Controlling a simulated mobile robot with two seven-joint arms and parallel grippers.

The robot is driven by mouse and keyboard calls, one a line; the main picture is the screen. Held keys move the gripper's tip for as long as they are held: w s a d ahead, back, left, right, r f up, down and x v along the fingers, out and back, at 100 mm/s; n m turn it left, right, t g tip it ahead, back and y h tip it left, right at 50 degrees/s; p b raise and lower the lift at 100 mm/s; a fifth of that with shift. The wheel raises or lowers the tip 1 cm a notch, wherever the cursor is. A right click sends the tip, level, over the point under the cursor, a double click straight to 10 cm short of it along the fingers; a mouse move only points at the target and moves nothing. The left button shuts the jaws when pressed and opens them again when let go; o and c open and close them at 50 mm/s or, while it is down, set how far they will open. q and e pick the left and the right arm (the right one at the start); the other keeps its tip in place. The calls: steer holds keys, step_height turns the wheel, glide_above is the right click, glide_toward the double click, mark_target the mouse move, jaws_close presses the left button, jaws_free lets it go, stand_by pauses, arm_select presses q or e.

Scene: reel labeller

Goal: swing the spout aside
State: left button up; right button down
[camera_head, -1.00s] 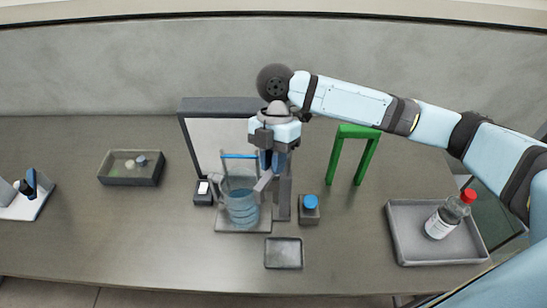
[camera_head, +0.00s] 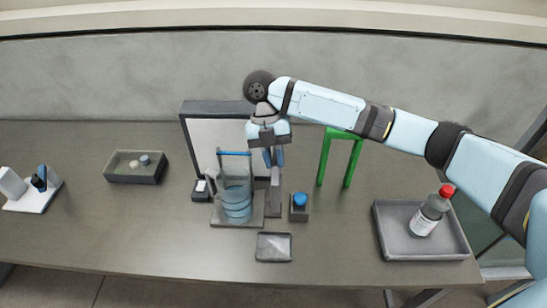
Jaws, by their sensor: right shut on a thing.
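The labeller stands in the middle of the table, with a dark-framed panel (camera_head: 200,135) behind it and a clear blue ringed reel or vessel (camera_head: 237,205) on its base plate. A blue bar (camera_head: 235,153) crosses above the vessel. My right gripper (camera_head: 273,163) points down beside the labeller's grey upright, to the right of the vessel. Its blue fingers are shut on a grey piece, apparently the spout (camera_head: 275,178), which is largely hidden by the fingers and hard to tell from the upright. My left gripper is not in view.
A small block with a blue top (camera_head: 299,207) stands close right of the labeller, with a green arch (camera_head: 342,155) behind. A small tray (camera_head: 274,247) lies in front. A grey tray (camera_head: 390,246) holds a red-capped bottle (camera_head: 430,213). A dark box (camera_head: 137,167) sits left.

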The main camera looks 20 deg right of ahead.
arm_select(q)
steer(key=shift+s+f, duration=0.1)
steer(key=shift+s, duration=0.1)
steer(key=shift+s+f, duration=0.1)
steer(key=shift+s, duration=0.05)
arm_select(e)
steer(key=c, duration=1.1)
jaws_free()
arm_select(q)
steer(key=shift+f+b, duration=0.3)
steer(key=shift+b, duration=0.15)
arm_select(e)
steer(key=v, duration=1.3)
steer(key=shift+w+r, duration=0.2)
steer(key=shift+r, duration=0.15)
